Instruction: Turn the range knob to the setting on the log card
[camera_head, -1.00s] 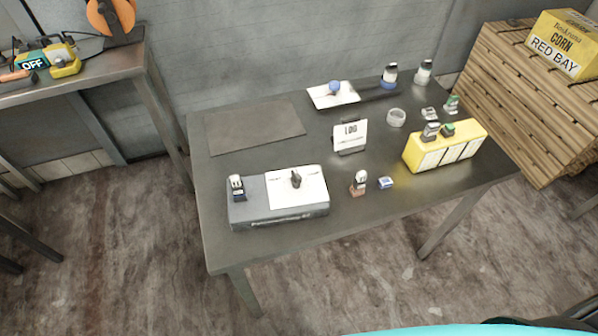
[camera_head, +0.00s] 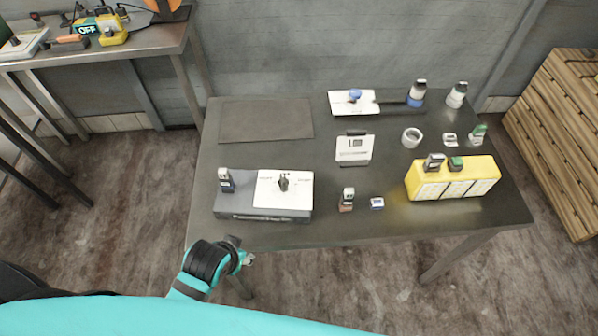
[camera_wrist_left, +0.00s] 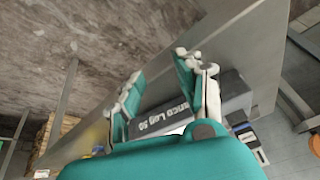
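A grey box (camera_head: 264,214) sits at the front left of the table, with a white plate (camera_head: 297,199) on top. A dark knob (camera_head: 283,182) stands on that plate; its setting is too small to read. The white log card (camera_head: 355,150) stands behind and to the right; its small print is unreadable. My left gripper (camera_head: 247,259) is off the table's front edge, in front of the box and apart from it. In the left wrist view its fingers (camera_wrist_left: 158,88) are spread and empty, with the lettered box front (camera_wrist_left: 180,110) beyond them. My right gripper is not in view.
On the table (camera_head: 240,240) are a yellow block (camera_head: 426,188), a small brown-based item (camera_head: 346,200), a blue-and-white item (camera_head: 377,203), a roll (camera_head: 411,138), jars (camera_head: 457,95) and a dark mat (camera_head: 265,120). A wooden pallet stack (camera_head: 560,140) stands right.

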